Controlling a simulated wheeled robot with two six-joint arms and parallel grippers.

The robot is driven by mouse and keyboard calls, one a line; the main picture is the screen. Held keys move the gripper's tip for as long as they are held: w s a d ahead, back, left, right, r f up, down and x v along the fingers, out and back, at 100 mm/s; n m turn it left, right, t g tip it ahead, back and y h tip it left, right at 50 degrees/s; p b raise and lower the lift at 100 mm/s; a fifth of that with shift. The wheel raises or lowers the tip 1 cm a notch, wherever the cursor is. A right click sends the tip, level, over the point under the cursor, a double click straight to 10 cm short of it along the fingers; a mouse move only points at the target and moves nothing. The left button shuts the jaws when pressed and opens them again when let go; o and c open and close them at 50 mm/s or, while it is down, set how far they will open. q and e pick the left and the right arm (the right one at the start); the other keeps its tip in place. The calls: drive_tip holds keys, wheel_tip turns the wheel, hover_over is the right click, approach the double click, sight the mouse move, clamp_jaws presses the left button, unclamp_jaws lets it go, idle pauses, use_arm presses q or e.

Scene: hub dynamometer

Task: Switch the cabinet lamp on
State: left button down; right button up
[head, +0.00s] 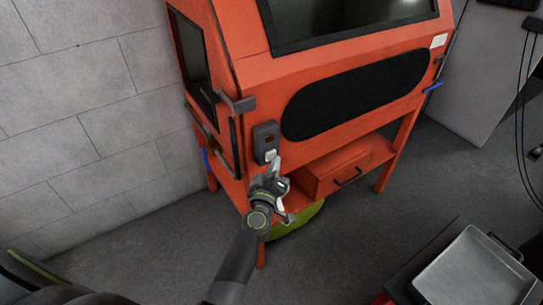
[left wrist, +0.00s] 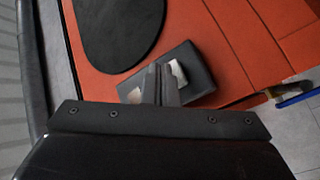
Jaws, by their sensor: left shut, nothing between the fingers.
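The orange cabinet (head: 255,75) stands against the wall. A dark switch box (head: 265,134) is mounted on its front, left of the black oval panel, with a pale rocker (head: 271,156) low on it. My left gripper (head: 276,163) is shut and empty, its tips at the lower part of the box. In the left wrist view the shut fingers (left wrist: 161,77) lie over the dark box (left wrist: 197,65). Pale patches of the rocker (left wrist: 178,72) show on both sides of them. I cannot tell whether the tips touch it. My right gripper is out of view.
A black oval panel (head: 355,92) and a drawer with a handle (head: 345,172) are right of the box. A grey bracket (head: 237,103) juts out at the cabinet's left corner. A metal tray (head: 475,270) stands at lower right.

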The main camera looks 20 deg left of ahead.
use_arm(q)
drive_tip(key=shift+w+a, duration=0.3)
drive_tip(key=shift+a, duration=0.05)
idle(0.7)
idle(0.4)
drive_tip(key=shift+s+d, duration=0.55)
drive_tip(key=shift+d, duration=0.15)
